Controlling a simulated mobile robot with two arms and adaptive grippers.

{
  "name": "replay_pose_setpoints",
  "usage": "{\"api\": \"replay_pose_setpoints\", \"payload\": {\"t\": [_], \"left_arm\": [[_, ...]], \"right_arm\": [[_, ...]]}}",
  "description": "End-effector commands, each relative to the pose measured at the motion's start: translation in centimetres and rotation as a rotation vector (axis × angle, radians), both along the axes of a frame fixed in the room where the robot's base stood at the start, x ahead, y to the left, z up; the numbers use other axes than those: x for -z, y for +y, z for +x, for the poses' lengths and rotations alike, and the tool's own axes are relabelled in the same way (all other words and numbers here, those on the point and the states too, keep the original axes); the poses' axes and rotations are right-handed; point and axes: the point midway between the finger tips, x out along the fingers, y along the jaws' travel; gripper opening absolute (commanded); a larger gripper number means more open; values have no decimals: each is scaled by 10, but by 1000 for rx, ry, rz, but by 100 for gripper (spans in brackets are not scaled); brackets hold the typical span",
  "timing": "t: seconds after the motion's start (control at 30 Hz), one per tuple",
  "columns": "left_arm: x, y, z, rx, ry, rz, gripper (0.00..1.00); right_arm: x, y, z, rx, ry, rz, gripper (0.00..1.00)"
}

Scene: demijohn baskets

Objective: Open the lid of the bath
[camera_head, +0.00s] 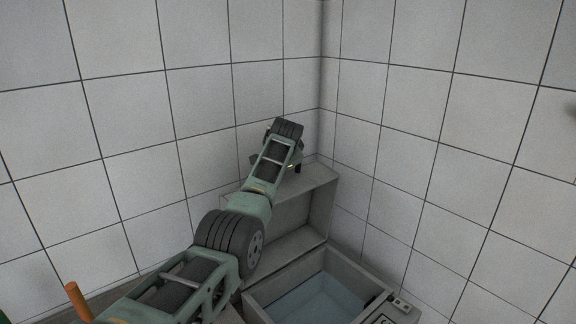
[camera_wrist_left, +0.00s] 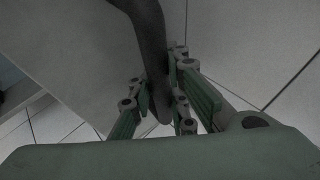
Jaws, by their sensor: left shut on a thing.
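The grey bath (camera_head: 372,281) stands in the tiled corner with bluish water (camera_head: 318,298) inside. Its lid (camera_head: 305,218) stands raised, roughly upright, at the back of the bath, with its hollow inner side showing. My left arm reaches across to the top of the lid. My left gripper (camera_head: 292,164) is at the lid's upper edge, its fingers mostly hidden by the wrist. In the left wrist view, the gripper (camera_wrist_left: 160,101) is shut on a dark curved handle (camera_wrist_left: 148,35), with a pale flat panel behind it. My right gripper is not in view.
Tiled walls (camera_head: 440,110) close in behind and to the right of the bath. A small panel with fittings (camera_head: 401,305) is at the bath's right front. An orange rod (camera_head: 78,300) stands at the lower left. The air above the open bath is clear.

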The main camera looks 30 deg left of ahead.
Motion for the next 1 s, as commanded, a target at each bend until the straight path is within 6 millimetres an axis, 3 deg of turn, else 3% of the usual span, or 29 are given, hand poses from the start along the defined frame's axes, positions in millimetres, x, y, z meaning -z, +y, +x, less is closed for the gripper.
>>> {"api": "replay_pose_setpoints", "payload": {"t": [0.43,0.47,0.57,1.0], "left_arm": [[-6,2,2,7,-12,-7,0],[-6,2,2,7,-12,-7,15],[-6,1,2,6,-12,-7,23],[-6,0,-3,3,-4,-9,23]], "right_arm": [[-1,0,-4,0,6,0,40],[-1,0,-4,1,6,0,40],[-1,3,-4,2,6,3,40],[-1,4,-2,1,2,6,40]]}}
